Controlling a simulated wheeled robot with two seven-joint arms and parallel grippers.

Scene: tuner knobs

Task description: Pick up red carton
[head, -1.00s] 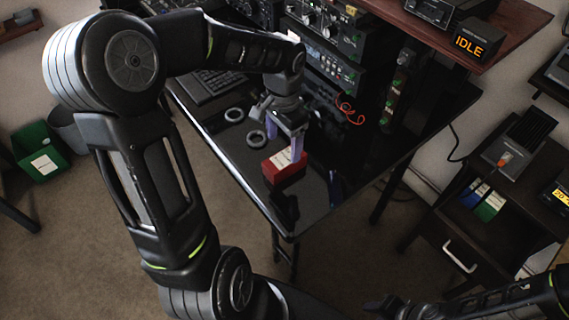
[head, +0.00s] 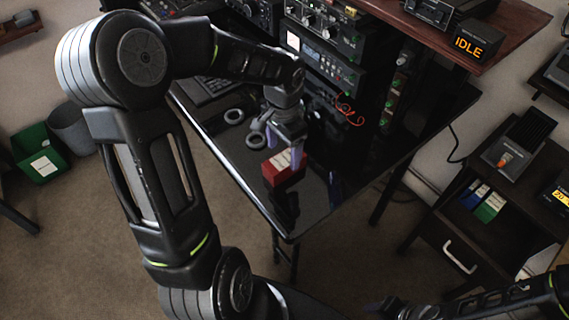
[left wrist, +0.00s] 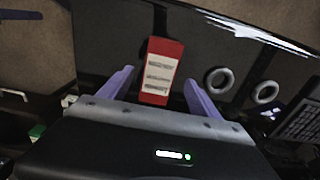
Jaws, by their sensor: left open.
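The red carton (head: 284,176) with a white label stands on the dark glossy desk, near its front edge. My left gripper (head: 284,155) is open, just above and behind the carton, its purple fingers pointing down. In the left wrist view the carton (left wrist: 162,52) shows upright in the picture, between and beyond the two spread fingertips of the gripper (left wrist: 159,76). I cannot tell whether a finger touches it. My right gripper (head: 385,305) shows only small and dark at the bottom edge, its jaws unclear.
Two grey rings (head: 234,116) (head: 256,140) lie on the desk (head: 230,158) left of the carton. A keyboard (head: 208,88) lies farther back. Radio units (head: 325,65) and a red coiled cord (head: 350,112) are behind. The desk's front edge is close to the carton.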

